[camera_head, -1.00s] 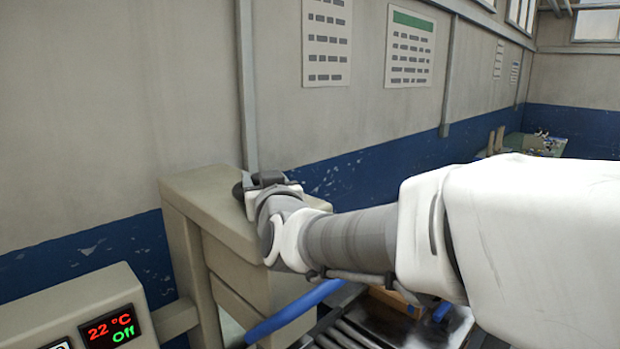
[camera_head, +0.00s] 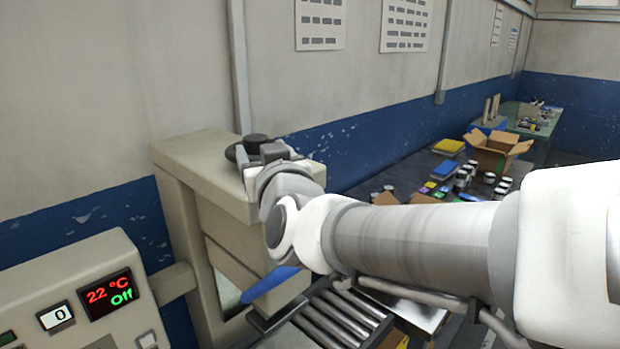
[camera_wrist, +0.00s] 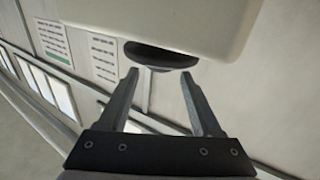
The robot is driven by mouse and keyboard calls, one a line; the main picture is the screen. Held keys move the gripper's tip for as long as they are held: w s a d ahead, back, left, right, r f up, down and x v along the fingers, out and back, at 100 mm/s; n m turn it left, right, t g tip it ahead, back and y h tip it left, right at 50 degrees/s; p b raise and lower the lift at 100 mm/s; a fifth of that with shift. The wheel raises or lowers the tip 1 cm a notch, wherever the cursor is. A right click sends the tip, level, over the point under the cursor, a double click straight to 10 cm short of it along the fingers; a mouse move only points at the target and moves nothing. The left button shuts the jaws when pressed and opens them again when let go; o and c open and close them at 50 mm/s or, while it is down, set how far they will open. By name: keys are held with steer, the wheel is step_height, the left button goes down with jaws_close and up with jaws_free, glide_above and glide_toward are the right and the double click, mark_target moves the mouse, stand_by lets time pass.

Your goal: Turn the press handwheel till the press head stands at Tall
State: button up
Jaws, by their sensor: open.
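The press (camera_head: 205,170) is a beige housing left of centre in the head view. Its dark handwheel (camera_head: 235,153) sits on top, partly hidden behind my gripper (camera_head: 268,152). In the wrist view the black handwheel (camera_wrist: 160,56) shows as a disc under the beige press edge (camera_wrist: 200,22), beyond the fingertips. My gripper (camera_wrist: 159,75) is open there, its two grey fingers spread with nothing clearly between them. I cannot tell whether a finger touches the wheel. The press head and any Tall mark cannot be made out.
A control panel (camera_head: 60,300) with a red and green display reading "22 °C Off" stands at lower left. A roller conveyor (camera_head: 335,318) lies below my arm. A dark table (camera_head: 400,172) behind holds boxes and jars.

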steer(key=v, duration=1.1)
